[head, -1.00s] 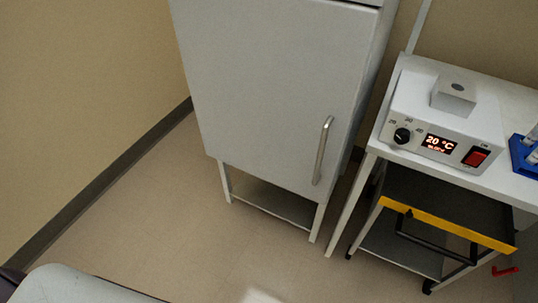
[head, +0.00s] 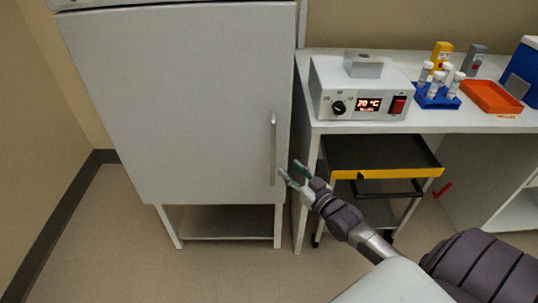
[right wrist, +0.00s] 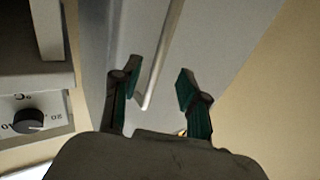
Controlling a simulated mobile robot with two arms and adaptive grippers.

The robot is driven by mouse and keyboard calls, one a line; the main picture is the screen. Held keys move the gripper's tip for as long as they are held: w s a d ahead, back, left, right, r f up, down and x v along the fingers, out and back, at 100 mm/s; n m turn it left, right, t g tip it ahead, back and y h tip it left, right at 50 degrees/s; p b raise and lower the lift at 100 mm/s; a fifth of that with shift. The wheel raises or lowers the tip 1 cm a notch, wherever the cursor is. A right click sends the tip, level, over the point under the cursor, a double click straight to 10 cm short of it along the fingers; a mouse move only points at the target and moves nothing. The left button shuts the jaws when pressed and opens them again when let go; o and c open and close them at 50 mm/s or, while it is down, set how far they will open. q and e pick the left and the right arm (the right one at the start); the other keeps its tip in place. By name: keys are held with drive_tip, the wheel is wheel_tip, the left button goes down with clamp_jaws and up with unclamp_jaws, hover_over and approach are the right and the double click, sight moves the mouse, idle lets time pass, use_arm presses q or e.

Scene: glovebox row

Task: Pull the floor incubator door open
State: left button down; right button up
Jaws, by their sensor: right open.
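The floor incubator door (head: 180,110) is a light grey upright panel, and it looks shut. Its vertical bar handle (head: 273,149) is near the door's right edge. My right gripper (head: 290,172) is open, its fingertips close to the lower part of the handle, just right of it. In the right wrist view, the handle (right wrist: 163,62) runs down toward the gap between the two green-padded fingers of the gripper (right wrist: 158,88). The handle does not look gripped, and I cannot tell whether it touches a finger. My left gripper is not in view.
A white bench (head: 446,122) stands right of the incubator, with a control box (head: 355,90), a blue tube rack (head: 434,99) and an orange tray (head: 490,97) on it. A cart with a yellow edge (head: 400,173) sits underneath. Open floor lies in front and left.

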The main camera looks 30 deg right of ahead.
sight(274, 155)
drive_tip(key=w, duration=0.9)
drive_tip(key=shift+a, duration=0.25)
drive_tip(key=shift+w, duration=0.1)
clamp_jaws()
